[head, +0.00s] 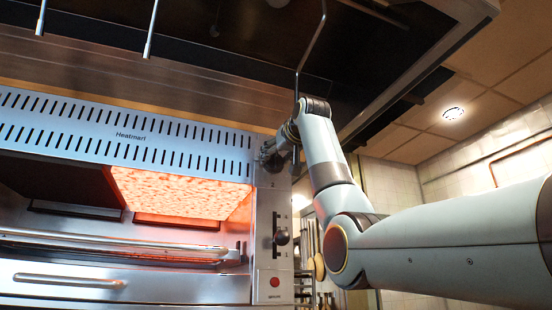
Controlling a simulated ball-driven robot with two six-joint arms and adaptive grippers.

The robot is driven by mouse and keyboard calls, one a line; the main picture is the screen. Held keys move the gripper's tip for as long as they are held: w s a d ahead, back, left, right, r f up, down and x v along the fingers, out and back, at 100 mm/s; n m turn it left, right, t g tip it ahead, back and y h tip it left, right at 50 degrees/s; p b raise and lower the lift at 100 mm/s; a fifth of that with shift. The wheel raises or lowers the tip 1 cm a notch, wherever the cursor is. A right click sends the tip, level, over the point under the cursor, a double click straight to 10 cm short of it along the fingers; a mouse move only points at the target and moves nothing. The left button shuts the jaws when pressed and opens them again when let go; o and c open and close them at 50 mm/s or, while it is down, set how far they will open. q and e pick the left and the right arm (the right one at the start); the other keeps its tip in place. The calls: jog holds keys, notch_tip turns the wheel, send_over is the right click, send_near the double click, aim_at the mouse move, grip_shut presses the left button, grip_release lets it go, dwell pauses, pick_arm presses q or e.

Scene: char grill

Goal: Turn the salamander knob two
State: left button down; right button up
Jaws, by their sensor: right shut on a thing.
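The salamander (185,136) is a steel unit with a slotted top front, filling the left of the head view. The right part of its heating element (180,192) glows orange; the left part is dark. My right gripper (270,153) is at the top of the narrow control panel (264,225) at the salamander's right end. It is shut on a salamander knob there, which the fingers mostly hide, so its setting cannot be read. My left gripper is not in view.
Lower on the panel are a black lever knob (282,237) in a vertical slot and a red button (275,282). A rack with a bar handle (70,281) sits under the element. A steel hood (160,80) hangs above. A thin hanging rod (310,50) is close to my right wrist.

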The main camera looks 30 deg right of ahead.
jog(key=shift+m, duration=0.4)
jog(key=o, duration=1.1)
jog(key=shift+s, duration=0.1)
jog(key=v, duration=1.1)
jog(key=shift+s, duration=0.4)
